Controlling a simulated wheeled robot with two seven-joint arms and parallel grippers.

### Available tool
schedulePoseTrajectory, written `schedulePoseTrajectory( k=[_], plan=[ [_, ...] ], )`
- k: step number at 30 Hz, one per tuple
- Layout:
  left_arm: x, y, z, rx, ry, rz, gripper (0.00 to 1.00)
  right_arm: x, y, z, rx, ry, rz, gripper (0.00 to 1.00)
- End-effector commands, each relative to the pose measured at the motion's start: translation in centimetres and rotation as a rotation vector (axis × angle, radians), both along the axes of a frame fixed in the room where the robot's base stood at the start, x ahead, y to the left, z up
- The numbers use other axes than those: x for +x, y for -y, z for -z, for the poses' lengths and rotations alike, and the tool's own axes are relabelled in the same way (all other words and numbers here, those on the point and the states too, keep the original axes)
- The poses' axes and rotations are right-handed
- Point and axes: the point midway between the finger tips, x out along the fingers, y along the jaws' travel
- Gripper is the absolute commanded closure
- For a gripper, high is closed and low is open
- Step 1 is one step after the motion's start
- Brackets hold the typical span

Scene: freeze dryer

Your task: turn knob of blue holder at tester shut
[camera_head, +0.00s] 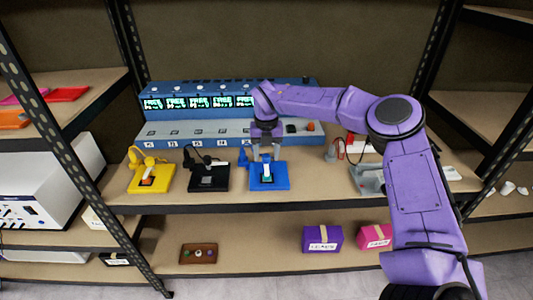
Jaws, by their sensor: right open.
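The blue holder (280,183) stands on the middle shelf in front of the tester (180,132), a long blue-grey unit with a row of lit displays. A small dark and teal piece lies in the middle of the blue holder. My right gripper (264,157) points down over the back of the blue holder, with its two fingers apart. The fingers and wrist hide part of the holder, and I cannot make out its knob clearly or tell whether the fingers touch it. My left gripper is out of view.
A black holder (208,184) and a yellow holder (163,183) stand to the left. A grey device (366,178) with red and black leads is on the right. A purple box (322,238), a pink box (374,236) and a brown tray (183,255) are on the shelf below.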

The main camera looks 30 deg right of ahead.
Motion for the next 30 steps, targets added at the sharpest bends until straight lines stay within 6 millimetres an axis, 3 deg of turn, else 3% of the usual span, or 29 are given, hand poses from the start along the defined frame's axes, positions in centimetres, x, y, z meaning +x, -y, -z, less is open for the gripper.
schedulePoseTrajectory(
  k=[10,15,30],
  plan=[
    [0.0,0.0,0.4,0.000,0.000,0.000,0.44,0.1,0.1,-7.4,-0.002,0.006,0.003,0.44],
    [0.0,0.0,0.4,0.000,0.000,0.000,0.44,0.1,0.1,-9.9,-0.001,0.004,0.001,0.44],
    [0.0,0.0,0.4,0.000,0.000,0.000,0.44,0.0,0.1,-10.4,0.000,0.002,0.001,0.44]
  ],
)
